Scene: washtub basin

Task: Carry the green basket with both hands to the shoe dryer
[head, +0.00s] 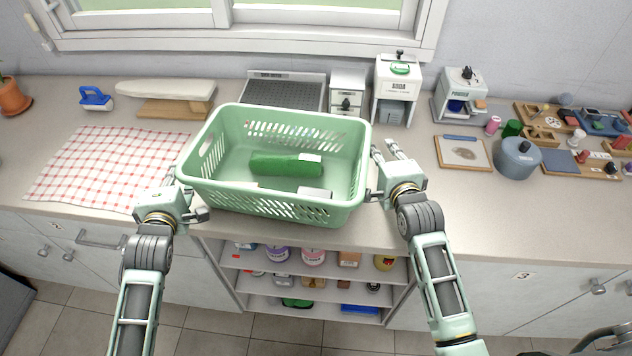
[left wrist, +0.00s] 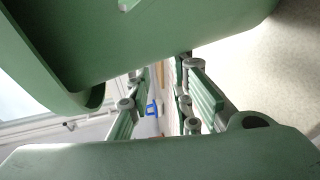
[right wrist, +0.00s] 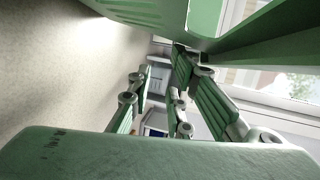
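The green basket (head: 277,208) sits on the counter near its front edge, with a dark green bundle (head: 285,165) and pale tags or items inside. My left gripper (head: 186,196) is at its left end, fingers apart; the basket wall also fills the top of the left wrist view (left wrist: 140,45). My right gripper (head: 378,170) is at its right end, fingers spread, with the basket close above in the right wrist view (right wrist: 250,45). Neither gripper visibly closes on the rim; contact is unclear. I cannot tell for certain which appliance behind the basket is the shoe dryer.
Behind the basket are a grey ridged rack (head: 284,93), a small white drawer unit (head: 347,88) and white machines (head: 397,90). A checked cloth (head: 95,165) lies left. A grey pot (head: 517,158) and a small board (head: 462,153) stand right. Open shelves (head: 318,284) are below.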

